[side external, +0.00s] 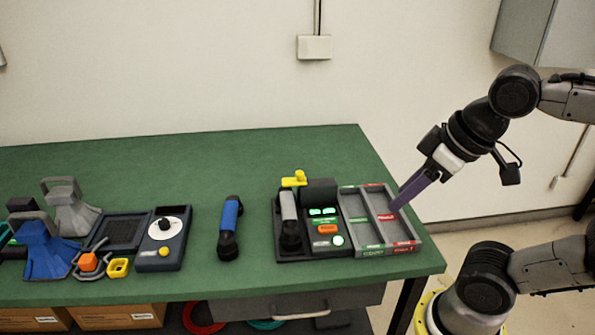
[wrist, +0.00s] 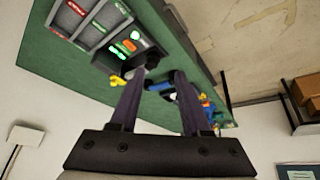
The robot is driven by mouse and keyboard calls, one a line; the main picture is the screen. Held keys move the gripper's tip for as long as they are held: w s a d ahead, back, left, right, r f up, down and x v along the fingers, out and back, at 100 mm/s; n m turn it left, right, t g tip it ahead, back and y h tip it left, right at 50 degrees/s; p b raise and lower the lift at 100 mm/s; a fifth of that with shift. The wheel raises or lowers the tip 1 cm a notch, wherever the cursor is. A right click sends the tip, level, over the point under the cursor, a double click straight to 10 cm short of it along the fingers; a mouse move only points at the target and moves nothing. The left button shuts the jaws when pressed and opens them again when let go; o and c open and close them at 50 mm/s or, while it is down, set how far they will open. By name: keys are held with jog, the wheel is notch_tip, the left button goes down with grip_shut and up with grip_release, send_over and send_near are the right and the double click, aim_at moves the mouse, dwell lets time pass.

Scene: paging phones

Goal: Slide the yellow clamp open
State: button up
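The yellow clamp (side external: 293,180) sits at the back left of a black phone base (side external: 319,190), behind a grey-and-black handset (side external: 289,222) in its cradle. It also shows in the wrist view as a small yellow piece (wrist: 117,82), left of my left finger. My gripper (side external: 396,206) is at the right of the table, over or near the right edge of the tray, well to the right of the clamp. In the wrist view my gripper's two dark purple fingers (wrist: 158,72) are apart, with nothing held between them.
A divided tray (side external: 349,219) with red and green labels adjoins the phone base. A blue handset (side external: 229,220) lies left of it. Farther left are a dial box (side external: 163,244), a small yellow block (side external: 119,267) and blue and grey stands. Bare green table (side external: 230,160) lies behind.

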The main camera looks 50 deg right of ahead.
jog(key=shift+o, duration=0.7)
jog(key=w+r, duration=0.4)
jog(key=r, duration=0.1)
jog(key=shift+d+r, duration=0.2)
jog(key=shift+r, duration=0.15)
jog(key=w+d+r+g, duration=0.1)
jog(key=w+r, duration=0.3)
jog(key=w, duration=0.2)
jog(key=g, duration=0.5)
send_over(299, 172)
notch_tip(299, 172, down, 14)
jog(key=shift+m, duration=0.4)
notch_tip(299, 172, down, 12)
jog(key=shift+d+f, duration=0.1)
jog(key=shift+f, duration=0.15)
jog(key=shift+c, duration=0.3)
grip_shut()
